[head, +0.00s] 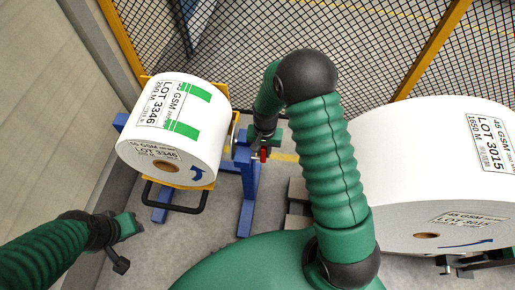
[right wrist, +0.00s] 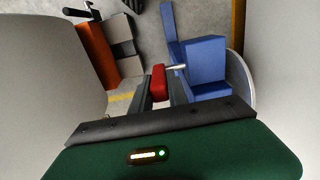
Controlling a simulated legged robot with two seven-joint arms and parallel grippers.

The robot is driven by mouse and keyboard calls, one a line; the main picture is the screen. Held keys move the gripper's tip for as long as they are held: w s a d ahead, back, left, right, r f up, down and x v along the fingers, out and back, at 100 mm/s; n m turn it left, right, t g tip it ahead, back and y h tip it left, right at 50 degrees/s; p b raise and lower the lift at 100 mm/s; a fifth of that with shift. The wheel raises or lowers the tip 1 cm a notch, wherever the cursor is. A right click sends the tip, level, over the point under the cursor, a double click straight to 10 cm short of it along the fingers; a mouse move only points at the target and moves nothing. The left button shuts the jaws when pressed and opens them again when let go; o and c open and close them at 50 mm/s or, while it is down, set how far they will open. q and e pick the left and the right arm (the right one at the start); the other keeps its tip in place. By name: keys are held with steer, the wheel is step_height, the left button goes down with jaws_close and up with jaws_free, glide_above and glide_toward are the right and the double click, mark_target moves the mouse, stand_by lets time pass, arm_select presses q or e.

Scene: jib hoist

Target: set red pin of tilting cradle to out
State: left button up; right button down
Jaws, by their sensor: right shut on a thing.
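The tilting cradle (head: 247,205) is a blue stand with a yellow bed at centre left in the head view, bearing a white paper roll (head: 205,105). The red pin (head: 263,154) shows at the cradle's right side. In the right wrist view its red handle (right wrist: 158,82) sits between the dark fingers of my right gripper (right wrist: 160,92), which is shut on it. A pale metal shank points from the handle to the cradle's blue block (right wrist: 205,66). My left gripper (head: 124,228) hangs at the lower left, apart from the cradle; its jaw opening is unclear.
A larger white roll (head: 430,170) stands at the right, close to my right arm. A black mesh fence (head: 385,45) with yellow posts closes off the back. A grey wall (head: 50,100) runs along the left. Bare floor (head: 200,245) lies in front of the cradle.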

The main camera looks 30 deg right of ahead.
steer(key=c, duration=1.6)
jaws_free()
steer(key=shift+s+d, duration=0.15)
steer(key=o, duration=0.3)
steer(key=shift+r, duration=0.1)
step_height(320, 180, up, 17)
steer(key=shift+d+f+p, duration=0.1)
steer(key=shift+f+p, duration=0.1)
steer(key=shift+p, duration=1.05)
